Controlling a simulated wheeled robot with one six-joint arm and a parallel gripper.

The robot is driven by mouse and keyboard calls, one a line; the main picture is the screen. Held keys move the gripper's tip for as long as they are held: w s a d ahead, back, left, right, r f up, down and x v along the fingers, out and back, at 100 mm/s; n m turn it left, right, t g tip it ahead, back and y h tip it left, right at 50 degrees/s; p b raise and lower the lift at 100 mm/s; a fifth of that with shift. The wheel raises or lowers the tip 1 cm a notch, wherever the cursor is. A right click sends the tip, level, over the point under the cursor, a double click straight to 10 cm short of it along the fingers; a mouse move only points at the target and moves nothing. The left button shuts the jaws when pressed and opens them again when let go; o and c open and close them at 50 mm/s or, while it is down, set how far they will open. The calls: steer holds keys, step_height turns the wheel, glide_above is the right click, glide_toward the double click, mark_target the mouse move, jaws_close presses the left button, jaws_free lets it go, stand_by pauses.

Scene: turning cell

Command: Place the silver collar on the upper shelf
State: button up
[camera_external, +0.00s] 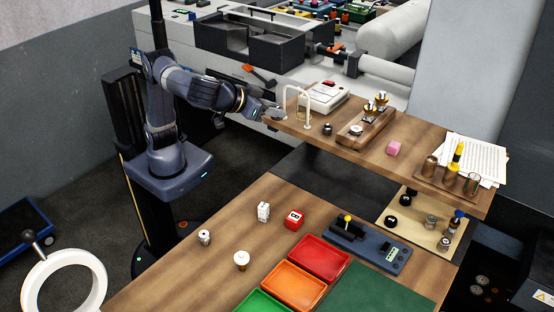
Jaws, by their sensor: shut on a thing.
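My gripper (274,113) is at the left end of the upper shelf (345,160), close to its edge. It is shut on a small silvery piece, which looks like the silver collar (279,114). The piece is tiny in this view and partly hidden by the fingers, so its shape is unclear. I cannot tell whether it touches the shelf. The shelf is a wooden board above the lower wooden table (160,280).
A white arch (298,92) stands just right of my gripper, before a white device (325,97).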

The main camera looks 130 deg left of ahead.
steer(key=w+a+n+g+p, duration=0.1)
steer(key=w+a+p, duration=0.1)
steer(key=a, duration=0.7)
steer(key=w+a+n+g+p, duration=0.1)
steer(key=w+a+n+g, duration=0.15)
steer(key=a, duration=0.55)
steer(key=g+y+p, duration=0.1)
steer(key=p, duration=0.2)
glide_above(340, 121)
steer(key=shift+n, duration=0.45)
step_height(340, 121, down, 16)
steer(key=shift+d+r, duration=0.15)
steer(key=o, duration=1)
steer(key=shift+o, duration=0.2)
